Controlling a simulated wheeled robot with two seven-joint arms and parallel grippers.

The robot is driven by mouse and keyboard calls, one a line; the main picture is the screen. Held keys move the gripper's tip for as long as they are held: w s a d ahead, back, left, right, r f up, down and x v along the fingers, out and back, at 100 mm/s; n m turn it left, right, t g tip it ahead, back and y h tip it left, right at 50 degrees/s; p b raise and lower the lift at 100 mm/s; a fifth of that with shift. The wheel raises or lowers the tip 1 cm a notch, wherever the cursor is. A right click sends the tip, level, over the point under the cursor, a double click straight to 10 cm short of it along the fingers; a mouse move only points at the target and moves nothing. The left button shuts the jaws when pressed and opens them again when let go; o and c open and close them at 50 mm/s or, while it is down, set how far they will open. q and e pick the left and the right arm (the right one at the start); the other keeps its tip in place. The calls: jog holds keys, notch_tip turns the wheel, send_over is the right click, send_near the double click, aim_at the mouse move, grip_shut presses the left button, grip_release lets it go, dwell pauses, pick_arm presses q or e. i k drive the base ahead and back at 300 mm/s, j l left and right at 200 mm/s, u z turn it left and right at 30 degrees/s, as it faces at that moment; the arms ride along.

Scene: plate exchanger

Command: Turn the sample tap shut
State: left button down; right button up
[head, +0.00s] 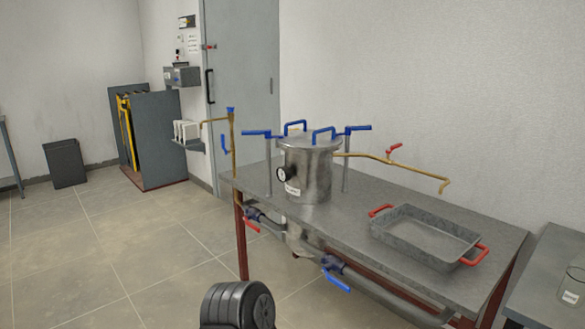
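A steel vessel (308,172) with a lid, blue handles and a round gauge stands on the metal table (350,205). A thin brass pipe (420,172) runs right from it, with a red lever (394,149) and a bent-down end above the tray side of the table. Another brass pipe (233,160) stands upright at the table's left end, with a blue top, a blue lever (223,144) and a spout pointing left. No label shows which is the sample tap. Neither of my grippers is in view.
A grey tray (425,236) with red handles sits on the table's right part. Below the table are pipes with a red lever valve (251,225) and a blue lever valve (336,280). White containers (186,131) stand on a wall shelf.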

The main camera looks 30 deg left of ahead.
aim_at(222, 143)
jog(key=u, duration=0.55)
jog(key=i+j+u, duration=0.4)
jog(key=i, duration=0.15)
jog(key=i+u, duration=0.4)
jog(key=i, duration=0.65)
